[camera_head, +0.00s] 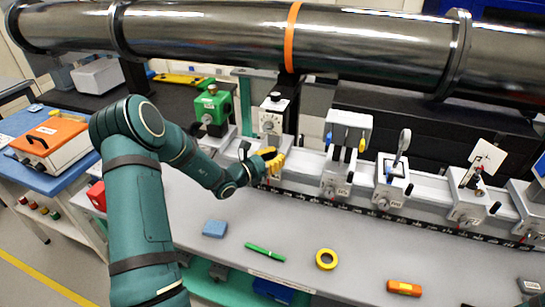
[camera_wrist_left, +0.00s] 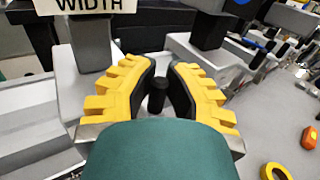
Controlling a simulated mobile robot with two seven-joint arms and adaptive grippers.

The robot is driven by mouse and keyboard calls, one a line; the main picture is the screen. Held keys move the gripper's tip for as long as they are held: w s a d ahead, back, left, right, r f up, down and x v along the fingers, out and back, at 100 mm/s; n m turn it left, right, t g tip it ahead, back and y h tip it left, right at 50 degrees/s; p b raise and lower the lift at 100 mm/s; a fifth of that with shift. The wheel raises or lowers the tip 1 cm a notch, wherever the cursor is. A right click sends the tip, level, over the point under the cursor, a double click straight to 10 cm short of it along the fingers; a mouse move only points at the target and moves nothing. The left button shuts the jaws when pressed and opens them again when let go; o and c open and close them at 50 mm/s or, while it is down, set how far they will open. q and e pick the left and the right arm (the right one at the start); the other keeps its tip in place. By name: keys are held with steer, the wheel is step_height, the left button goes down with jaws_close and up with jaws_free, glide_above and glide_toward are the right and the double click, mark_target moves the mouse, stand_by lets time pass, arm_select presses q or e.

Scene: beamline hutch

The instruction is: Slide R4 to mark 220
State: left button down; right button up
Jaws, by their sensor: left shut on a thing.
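My left gripper (camera_head: 270,161) reaches the rail from the front left, its yellow fingers shut on a black knob. In the left wrist view the gripper (camera_wrist_left: 157,92) has the black knob (camera_wrist_left: 157,97) between its finger pads. Behind it stands a white slit unit with a dial (camera_head: 271,122); its "WIDTH" label (camera_wrist_left: 95,5) shows in the wrist view. The fingers partly hide this unit's carrier. The grey rail (camera_head: 308,171) bears several carriers and a dark scale strip (camera_head: 430,222) along its front. Carrier labels and scale numbers are too small to read, so I cannot tell which is R4.
A carrier with blue and yellow parts (camera_head: 337,186) stands right of the gripper, a green unit (camera_head: 213,106) left. A steel pipe (camera_head: 200,32) runs above. On the bench lie a blue block (camera_head: 215,229), green pen (camera_head: 264,252), yellow tape roll (camera_head: 326,259) and orange object (camera_head: 404,288).

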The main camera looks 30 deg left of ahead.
arm_select(q)
steer(key=w+d, duration=0.1)
steer(key=d, duration=0.6)
steer(key=shift+w+b, duration=0.3)
steer(key=shift+b, duration=0.1)
steer(key=c, duration=0.9)
jaws_free()
steer(key=shift+s, duration=0.1)
steer(key=v, duration=1.2)
steer(key=shift+a, duration=0.1)
